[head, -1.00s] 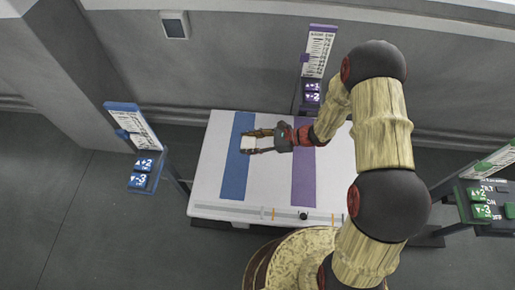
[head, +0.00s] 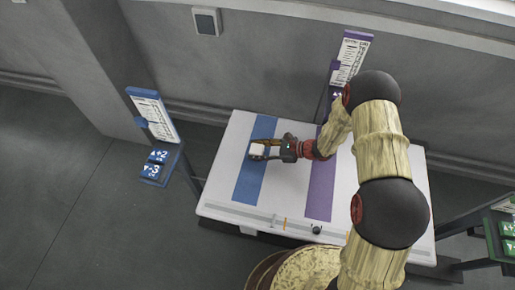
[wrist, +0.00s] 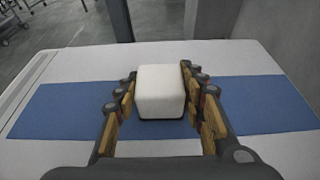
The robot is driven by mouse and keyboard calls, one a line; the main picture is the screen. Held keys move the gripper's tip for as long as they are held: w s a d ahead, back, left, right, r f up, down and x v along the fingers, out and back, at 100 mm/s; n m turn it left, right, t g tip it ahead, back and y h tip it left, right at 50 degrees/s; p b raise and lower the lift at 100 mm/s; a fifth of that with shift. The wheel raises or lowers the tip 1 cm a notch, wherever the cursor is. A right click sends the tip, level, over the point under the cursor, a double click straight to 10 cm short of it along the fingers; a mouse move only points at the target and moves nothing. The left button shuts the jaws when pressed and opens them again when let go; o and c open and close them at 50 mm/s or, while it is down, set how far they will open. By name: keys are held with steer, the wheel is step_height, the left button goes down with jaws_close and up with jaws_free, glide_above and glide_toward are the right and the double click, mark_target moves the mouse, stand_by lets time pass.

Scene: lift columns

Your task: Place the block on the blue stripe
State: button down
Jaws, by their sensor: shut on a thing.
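The white block (wrist: 160,92) is between the two fingers of my gripper (head: 263,150) and over the blue stripe (wrist: 70,110). It also shows in the head view (head: 257,149), near the middle of the stripe's length. My gripper is shut on the block, with a fingertip at each side. The block looks upright, with a thin dark line along its lower edge. I cannot tell whether it touches the stripe or hangs just above it. The stripe (head: 247,189) runs across the left part of the white table. The block's underside is hidden.
The white table (head: 286,180) also bears a purple stripe (head: 320,190) and a rail with a small black knob (head: 316,229) along its front edge. Posts with a blue panel (head: 153,118), a purple panel (head: 351,58) and green buttons (head: 507,228) stand around it.

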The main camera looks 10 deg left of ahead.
steer(key=shift+w, duration=0.1)
steer(key=c, duration=1.2)
jaws_free()
steer(key=shift+f, duration=0.1)
steer(key=shift+o, duration=0.5)
steer(key=shift+r, duration=0.2)
steer(key=p+v, duration=0.3)
steer(key=v, duration=0.9)
steer(key=shift+f, duration=0.15)
